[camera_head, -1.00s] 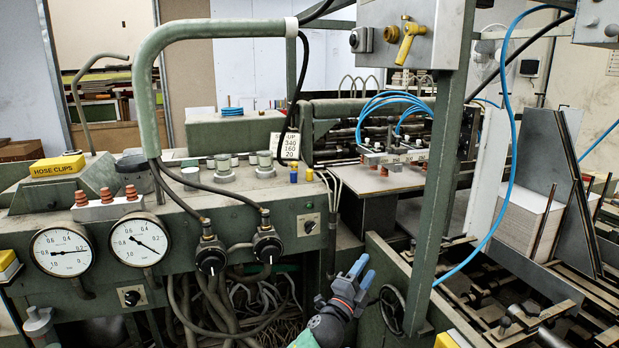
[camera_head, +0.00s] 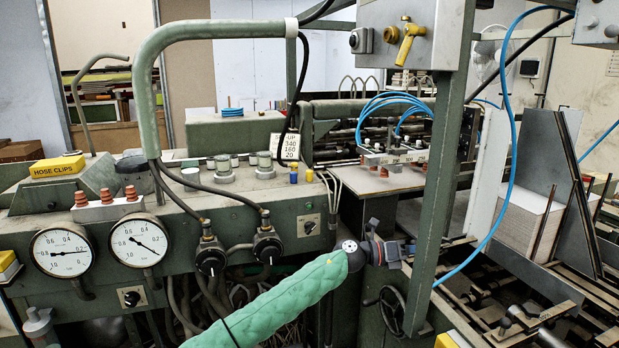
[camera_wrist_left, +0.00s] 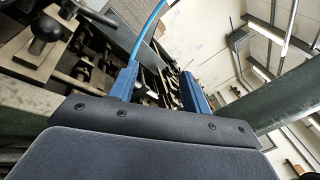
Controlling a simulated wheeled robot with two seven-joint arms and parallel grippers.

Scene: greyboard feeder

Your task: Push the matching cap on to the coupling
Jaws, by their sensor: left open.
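A small yellow cap-like piece (camera_head: 294,177) and a small blue one (camera_head: 309,175) stand side by side on the green machine top, just below a number card. I cannot tell for sure which parts are the matching cap and the coupling. My left arm, in a green sleeve, reaches in from the bottom centre of the head view. My left gripper (camera_head: 403,251) points right, well below and to the right of the small pieces; its fingertips are hard to make out beside the green post. In the left wrist view its blue fingers (camera_wrist_left: 160,84) are apart with nothing between them.
The green upright post (camera_head: 437,170) stands close to my left gripper. A handwheel (camera_head: 392,310) is below it. Two gauges (camera_head: 62,253) and black knobs (camera_head: 210,261) line the machine front at left. A yellow hose-clips box (camera_head: 57,166) lies on top.

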